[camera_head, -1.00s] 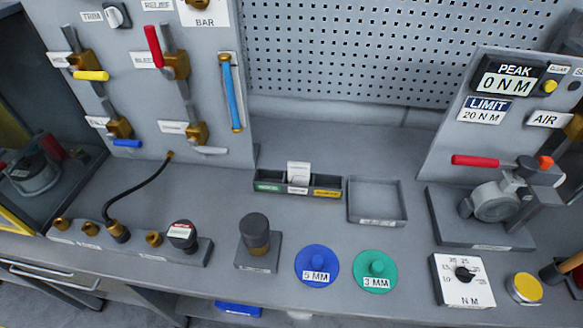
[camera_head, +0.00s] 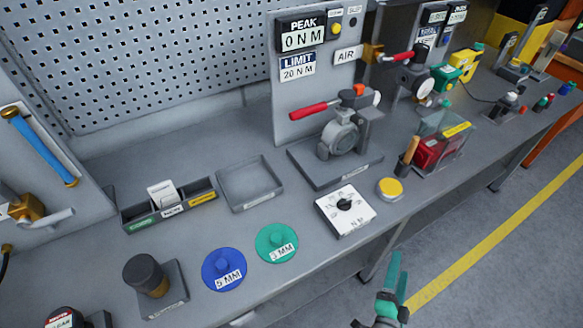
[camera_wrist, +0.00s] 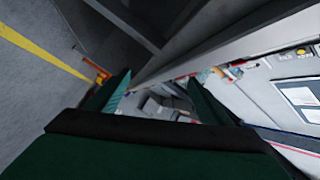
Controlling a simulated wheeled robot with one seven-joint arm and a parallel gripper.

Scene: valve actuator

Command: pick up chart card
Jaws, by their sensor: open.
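A small white card (camera_head: 162,193) stands in the dark three-compartment holder (camera_head: 130,215) on the bench, in the middle compartment. It is the only loose card I see, and I cannot read whether it is the chart card. My gripper (camera_head: 393,280) is at the lower right of the head view, in front of the bench edge and far from the card. Its green fingers also show in the wrist view (camera_wrist: 158,97), apart with nothing between them. The card cannot be made out in the wrist view.
An empty grey tray (camera_head: 268,203) sits right of the holder. Blue (camera_head: 222,270) and green (camera_head: 276,243) discs, a black-capped post (camera_head: 142,272) and a dial box (camera_head: 345,212) stand toward the front edge. A valve with a red handle (camera_head: 315,108) stands further right.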

